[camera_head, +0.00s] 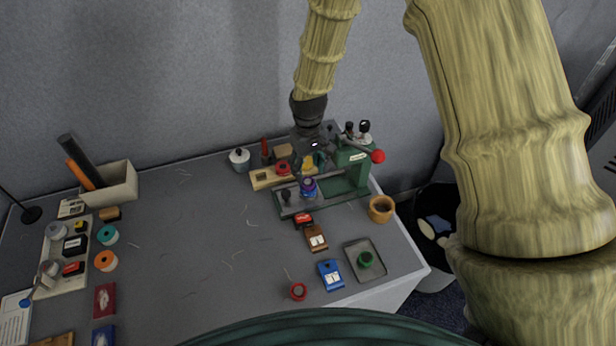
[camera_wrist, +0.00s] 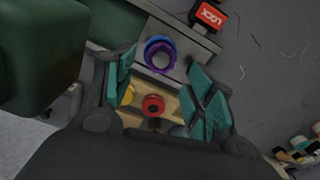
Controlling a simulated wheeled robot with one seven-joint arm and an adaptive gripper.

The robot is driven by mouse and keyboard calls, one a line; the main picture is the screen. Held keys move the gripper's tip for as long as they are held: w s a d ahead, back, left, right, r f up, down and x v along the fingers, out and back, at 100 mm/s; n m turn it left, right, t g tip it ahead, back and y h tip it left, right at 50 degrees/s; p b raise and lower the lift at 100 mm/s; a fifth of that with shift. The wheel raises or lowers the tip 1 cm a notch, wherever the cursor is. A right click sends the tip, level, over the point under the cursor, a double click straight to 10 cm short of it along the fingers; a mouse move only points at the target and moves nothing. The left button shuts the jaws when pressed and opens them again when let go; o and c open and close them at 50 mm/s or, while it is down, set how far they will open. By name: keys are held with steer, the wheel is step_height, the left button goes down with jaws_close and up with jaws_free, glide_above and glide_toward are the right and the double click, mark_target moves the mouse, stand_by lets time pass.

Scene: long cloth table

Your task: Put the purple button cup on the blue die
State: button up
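The purple button cup (camera_head: 309,190) is a small purple ring on the grey base of the green press; it also shows in the wrist view (camera_wrist: 160,66). A blue ring, which looks like the blue die (camera_wrist: 151,40), shows directly behind and under the purple cup. The two overlap, and I cannot tell exactly how the cup is seated. My gripper (camera_head: 313,152) is above and behind the cup. Its teal fingers (camera_wrist: 162,78) are spread either side of the cup in the wrist view, with nothing gripped between them.
The green press (camera_head: 347,172) has a red-knobbed lever (camera_head: 378,156) close right of my gripper. A wooden rack (camera_head: 263,183) holding a red ring (camera_wrist: 153,105) lies behind the cup. A red lock block (camera_wrist: 210,15) is in front. The table's middle left is clear.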

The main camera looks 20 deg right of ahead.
mark_target(308, 182)
step_height(308, 182, up, 7)
steer(key=b, duration=0.1)
steer(key=shift+b, duration=0.4)
